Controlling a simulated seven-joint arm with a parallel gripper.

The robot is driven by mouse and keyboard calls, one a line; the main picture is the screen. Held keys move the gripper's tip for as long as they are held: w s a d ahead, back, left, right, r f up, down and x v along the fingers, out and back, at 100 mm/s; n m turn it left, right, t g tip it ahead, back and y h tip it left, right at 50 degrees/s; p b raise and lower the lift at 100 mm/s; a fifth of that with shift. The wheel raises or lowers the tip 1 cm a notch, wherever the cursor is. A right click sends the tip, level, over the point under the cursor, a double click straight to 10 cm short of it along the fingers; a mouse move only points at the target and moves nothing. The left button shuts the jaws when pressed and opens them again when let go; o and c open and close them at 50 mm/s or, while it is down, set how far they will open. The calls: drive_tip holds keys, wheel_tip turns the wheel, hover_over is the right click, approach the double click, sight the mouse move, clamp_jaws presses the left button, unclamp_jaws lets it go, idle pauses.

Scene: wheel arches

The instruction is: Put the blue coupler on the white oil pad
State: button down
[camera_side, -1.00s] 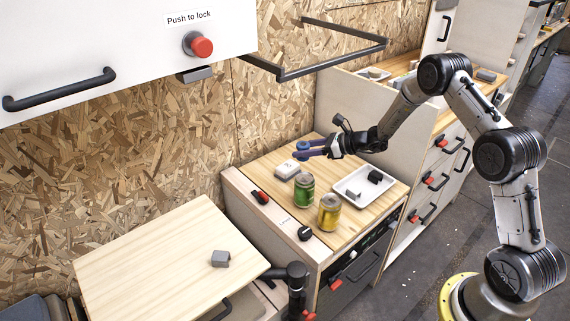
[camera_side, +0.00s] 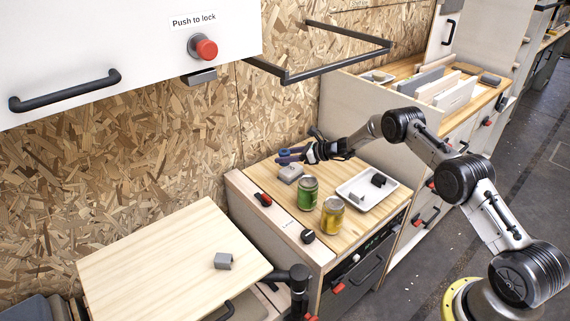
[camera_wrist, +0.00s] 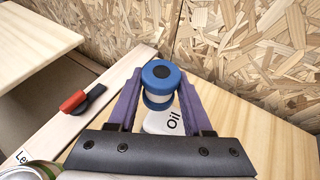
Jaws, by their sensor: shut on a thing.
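My gripper (camera_wrist: 158,90) is shut on the blue coupler (camera_wrist: 160,74), a blue ringed cylinder with a dark centre and a pale band, held between the purple fingers. In the side view my gripper (camera_side: 286,156) is at the back left of the wooden worktop, just above and behind the oil pad (camera_side: 291,174). The white pad, marked "Oil", also shows in the wrist view (camera_wrist: 163,123), below the coupler and partly hidden by it and my gripper. The coupler appears raised above the pad; the exact gap cannot be told.
A green can (camera_side: 308,194) and a yellow can (camera_side: 332,214) stand in front of the pad. A white tray (camera_side: 352,199) with dark and grey pieces lies to the right. A red-handled switch (camera_side: 263,199) is at the left edge. The chipboard wall (camera_side: 195,140) is close behind.

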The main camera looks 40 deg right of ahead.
drive_tip(key=shift+w+f, duration=0.1)
drive_tip(key=shift+f, duration=1.6)
drive_tip(key=shift+f, duration=0.15)
drive_tip(key=shift+c, duration=1.6)
unclamp_jaws()
